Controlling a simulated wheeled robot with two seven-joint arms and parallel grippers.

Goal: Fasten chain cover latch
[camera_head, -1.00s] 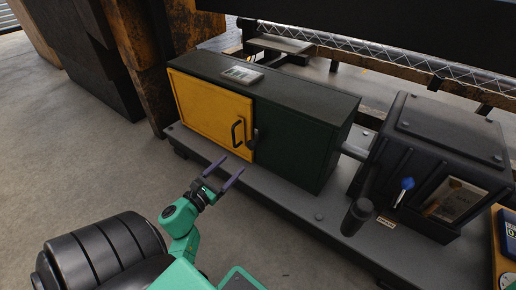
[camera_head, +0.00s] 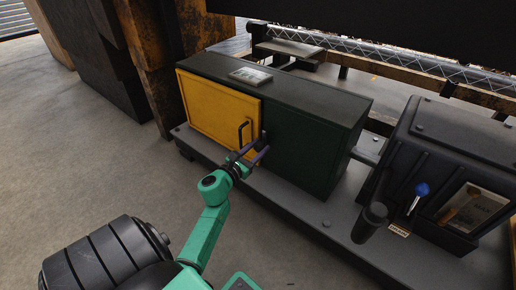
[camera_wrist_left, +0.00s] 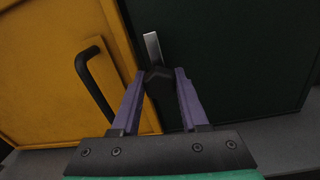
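The yellow chain cover door (camera_head: 212,108) is closed flat on the dark green housing (camera_head: 312,140). A black handle (camera_head: 242,132) is on the door; it also shows in the left wrist view (camera_wrist_left: 92,80). The dark latch (camera_head: 264,139) sits at the door's right edge. In the left wrist view the latch (camera_wrist_left: 158,82) has a black knob and a pale metal tab pointing up. My left gripper (camera_head: 256,149) is open, its purple fingers on either side of the knob (camera_wrist_left: 160,74). I cannot tell if they touch it. My right gripper is not in view.
A grey base ledge (camera_head: 285,200) runs below the housing. A black ribbed box (camera_head: 450,150) with a blue-knobbed lever (camera_head: 421,189) stands to the right. A rusty post (camera_head: 150,70) is at the left. The floor at the left is clear.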

